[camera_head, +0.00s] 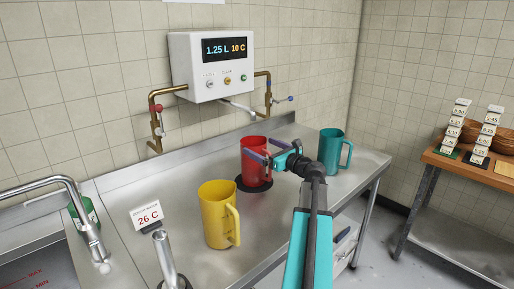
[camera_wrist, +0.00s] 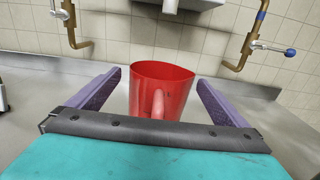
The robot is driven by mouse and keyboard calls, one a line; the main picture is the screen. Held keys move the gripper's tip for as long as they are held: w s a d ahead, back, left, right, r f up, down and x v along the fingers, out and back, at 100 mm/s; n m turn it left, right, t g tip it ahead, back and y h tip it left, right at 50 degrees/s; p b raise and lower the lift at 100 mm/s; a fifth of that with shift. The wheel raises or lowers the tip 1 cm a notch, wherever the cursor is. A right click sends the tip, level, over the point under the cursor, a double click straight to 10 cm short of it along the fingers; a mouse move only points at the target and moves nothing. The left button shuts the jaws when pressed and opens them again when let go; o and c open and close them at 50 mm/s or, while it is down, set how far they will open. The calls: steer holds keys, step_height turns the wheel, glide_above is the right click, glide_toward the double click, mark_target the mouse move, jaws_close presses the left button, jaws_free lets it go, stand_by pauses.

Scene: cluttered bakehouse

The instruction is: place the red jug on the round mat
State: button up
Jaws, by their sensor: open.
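The red jug (camera_head: 254,160) stands upright on the round black mat (camera_head: 266,184) on the steel counter in the head view. The mat's dark rim shows around the jug's base. My gripper (camera_head: 259,150) is open, with its purple fingers at the jug's right side. In the wrist view the red jug (camera_wrist: 161,92) is ahead, between the two spread fingers, with its handle toward me. The fingers look clear of its walls. The mat is hidden in the wrist view.
A yellow jug (camera_head: 218,215) stands in front and left of the red one. A teal jug (camera_head: 333,152) stands to the right, beyond my arm. A tap (camera_head: 70,195) and sink are at left. The water meter box (camera_head: 222,66) and brass pipes are on the wall behind.

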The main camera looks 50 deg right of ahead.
steer(key=s+b, duration=0.1)
steer(key=s, duration=0.7)
steer(key=shift+a, duration=0.3)
stand_by(0.5)
